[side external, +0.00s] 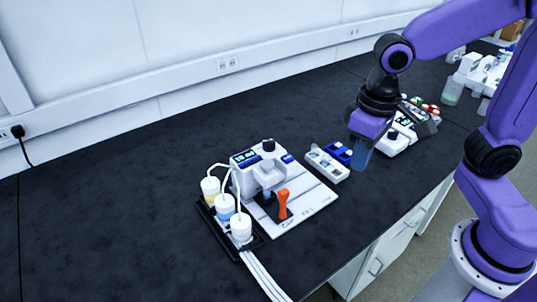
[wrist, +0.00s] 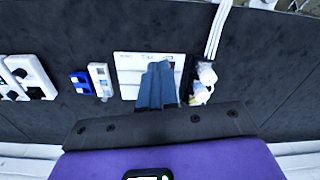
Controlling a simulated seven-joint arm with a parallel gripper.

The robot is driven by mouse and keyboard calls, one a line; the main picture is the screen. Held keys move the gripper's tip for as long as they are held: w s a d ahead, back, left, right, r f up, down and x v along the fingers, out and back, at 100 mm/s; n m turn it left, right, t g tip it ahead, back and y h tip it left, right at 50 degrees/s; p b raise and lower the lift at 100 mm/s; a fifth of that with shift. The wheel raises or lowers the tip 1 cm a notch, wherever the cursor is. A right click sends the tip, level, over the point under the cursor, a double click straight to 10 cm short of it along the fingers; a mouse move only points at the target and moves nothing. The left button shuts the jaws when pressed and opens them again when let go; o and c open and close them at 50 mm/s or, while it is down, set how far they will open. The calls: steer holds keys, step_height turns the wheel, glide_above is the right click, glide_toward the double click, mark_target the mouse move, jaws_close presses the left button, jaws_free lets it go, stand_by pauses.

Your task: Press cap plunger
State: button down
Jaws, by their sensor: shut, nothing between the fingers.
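A white instrument (side external: 268,172) stands on a white base plate (side external: 312,205) in the side view, with a black round knob (side external: 268,145) on top and an orange lever (side external: 283,204) in front. I cannot tell for certain which part is the cap plunger. My gripper (side external: 361,160) has its fingers pointing down, right of the instrument, apart from it and near the blue block. In the wrist view my shut, empty fingers (wrist: 158,72) cover much of the instrument; part of its white plate (wrist: 126,62) shows.
White-capped bottles (side external: 226,206) with tubing stand in a black tray left of the instrument. A white holder (side external: 327,166) and a blue block (side external: 339,152) lie to its right. Another white device (side external: 393,142) is behind my gripper. The black bench at left is clear.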

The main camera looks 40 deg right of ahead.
steer(key=w+a+m, duration=0.4)
steer(key=w+m, duration=0.6)
steer(key=w, duration=0.2)
steer(key=m, duration=1.1)
glide_above(269, 164)
steer(key=shift+s+d+r, duration=0.1)
steer(key=shift+s+d, duration=0.1)
steer(key=shift+s, duration=0.1)
steer(key=shift+t, duration=0.3)
steer(key=f, duration=1.4)
steer(key=shift+w+a, duration=0.2)
steer(key=shift+w, duration=0.2)
steer(key=shift+f, duration=0.1)
steer(key=shift+s+f, duration=0.1)
steer(key=shift+f, duration=0.85)
